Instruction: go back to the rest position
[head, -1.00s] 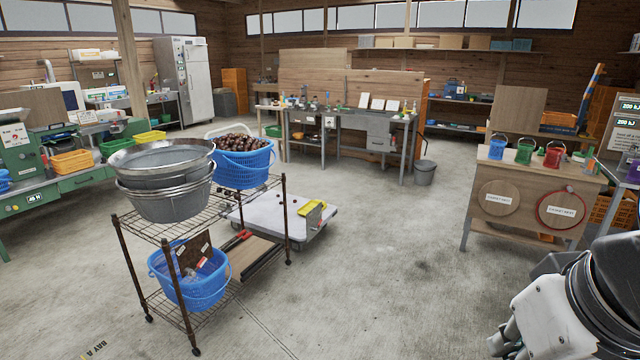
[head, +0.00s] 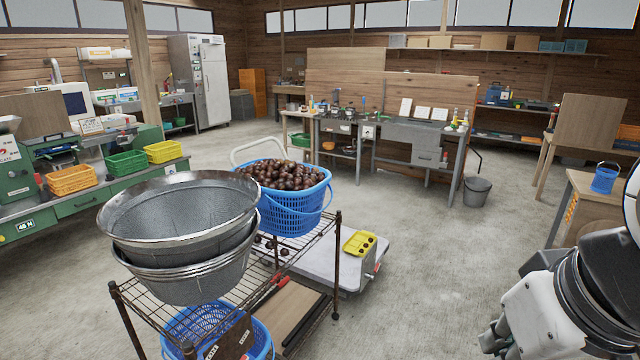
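My arm, with white links and black joints, is folded at the lower right of the head view. Close in front at the left is a wire rack (head: 337,262). Another blue basket (head: 208,318) sits on the lower shelf, partly cut off.
A low pale platform (head: 325,255) with a yellow tray (head: 360,243) stands behind the rack. A workbench (head: 405,150) and grey bucket (head: 477,191) are farther back. A wooden table with a blue pail (head: 604,178) is at the right. Open concrete floor (head: 440,240) lies between.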

